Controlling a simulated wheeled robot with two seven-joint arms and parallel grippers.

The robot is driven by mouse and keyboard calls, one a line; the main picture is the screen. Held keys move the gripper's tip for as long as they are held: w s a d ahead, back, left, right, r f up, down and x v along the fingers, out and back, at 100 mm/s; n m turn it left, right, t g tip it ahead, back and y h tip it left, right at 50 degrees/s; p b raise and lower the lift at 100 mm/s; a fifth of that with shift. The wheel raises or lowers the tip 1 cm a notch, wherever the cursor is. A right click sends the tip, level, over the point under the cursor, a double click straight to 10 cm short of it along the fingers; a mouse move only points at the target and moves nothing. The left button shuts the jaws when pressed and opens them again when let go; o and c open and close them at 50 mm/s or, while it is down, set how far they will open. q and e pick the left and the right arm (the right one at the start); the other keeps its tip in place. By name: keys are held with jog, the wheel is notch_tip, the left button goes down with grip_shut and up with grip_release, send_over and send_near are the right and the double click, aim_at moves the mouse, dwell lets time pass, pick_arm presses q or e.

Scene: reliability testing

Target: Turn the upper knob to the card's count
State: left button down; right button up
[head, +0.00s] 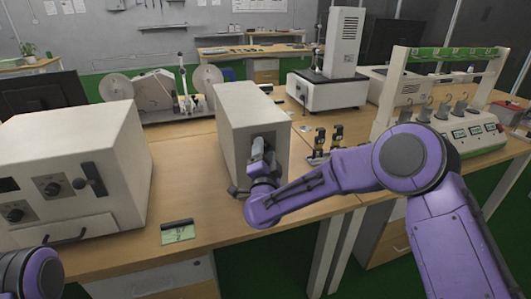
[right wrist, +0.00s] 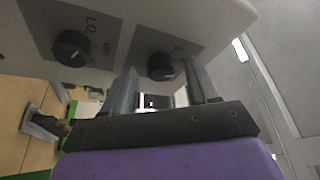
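My right gripper (head: 257,150) is at the front panel of the middle beige box (head: 240,105). In the right wrist view the gripper (right wrist: 163,70) is open, with its fingers either side of a dark round knob (right wrist: 160,67) and visible gaps between. With the table at the left of that tilted view, this looks like the upper knob; it has a pale pointer mark. Another dark knob (right wrist: 72,48), on a plate marked "LO", is to its left. A small card (head: 178,232) with a green lower part lies on the table; its writing is unreadable. My left gripper is out of view.
A larger beige box (head: 75,150) with knobs and a handle stands at left. Small dark parts (head: 330,138) stand right of the middle box. A white instrument (head: 328,90) and a green-topped rack (head: 440,125) are farther right. The table front around the card is clear.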

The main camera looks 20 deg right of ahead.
jog(key=b+v, duration=0.2)
jog(key=v, duration=0.8)
jog(key=shift+s, duration=0.25)
jog(key=s+d+f+n+g+y, duration=0.25)
jog(key=s+f+g, duration=0.2)
jog(key=f, duration=0.75)
jog(key=s+d+f+n+g+y, duration=0.25)
jog(key=s+f+n, duration=0.2)
jog(key=f, duration=0.65)
jog(key=s+d+f+g, duration=0.3)
jog(key=s+f, duration=0.2)
jog(key=s, duration=0.4)
jog(key=s+d+f+g+h, duration=0.1)
jog(key=s+d+f+g, duration=0.2)
jog(key=s, duration=0.6)
jog(key=s+d+f+n+g+h, duration=0.1)
jog(key=s+d+f+g, duration=0.2)
jog(key=s+f, duration=0.3)
jog(key=s+d, duration=0.1)
jog(key=s, duration=0.2)
jog(key=shift+f+p, duration=0.35)
jog(key=shift+f, duration=0.05)
